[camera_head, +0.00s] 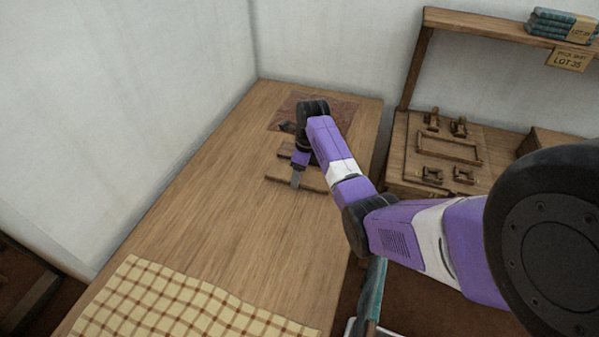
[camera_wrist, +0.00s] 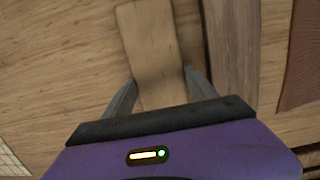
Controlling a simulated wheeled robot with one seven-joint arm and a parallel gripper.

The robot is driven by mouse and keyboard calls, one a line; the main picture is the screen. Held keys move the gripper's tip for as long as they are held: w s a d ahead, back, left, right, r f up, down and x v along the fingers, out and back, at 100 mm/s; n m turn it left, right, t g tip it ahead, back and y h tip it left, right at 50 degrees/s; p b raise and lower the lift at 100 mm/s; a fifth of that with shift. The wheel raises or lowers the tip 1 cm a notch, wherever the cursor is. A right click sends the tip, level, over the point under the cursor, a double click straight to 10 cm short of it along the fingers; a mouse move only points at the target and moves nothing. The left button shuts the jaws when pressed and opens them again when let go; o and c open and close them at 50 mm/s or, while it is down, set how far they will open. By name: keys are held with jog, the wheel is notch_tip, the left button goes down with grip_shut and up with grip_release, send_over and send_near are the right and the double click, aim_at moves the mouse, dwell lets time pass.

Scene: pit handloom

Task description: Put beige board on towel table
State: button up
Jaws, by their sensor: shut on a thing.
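My gripper (camera_head: 297,181) is low over the wooden table (camera_head: 200,190) that carries a checked towel (camera_head: 165,305). It is shut on a light beige board (camera_head: 314,184). In the wrist view the beige board (camera_wrist: 150,40) lies between the two fingers of my gripper (camera_wrist: 160,78), and its near end is hidden behind the gripper body. I cannot tell whether the board touches the tabletop. The towel covers the near end of the table, well apart from the board.
A darker board (camera_wrist: 232,45) lies right beside the beige one in the wrist view. A reddish-brown mat (camera_head: 342,110) lies at the table's far end. A workbench with wooden fittings (camera_head: 440,148) and a shelf with folded cloths (camera_head: 556,22) stand right. The table's middle is clear.

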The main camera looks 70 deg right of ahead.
aim_at(305, 176)
jog(key=shift+f, duration=0.15)
jog(key=o, duration=1.6)
jog(key=shift+c, duration=0.2)
notch_tip(305, 176, up, 12)
jog(key=s, duration=0.1)
jog(key=shift+s, duration=0.35)
jog(key=shift+d, duration=0.1)
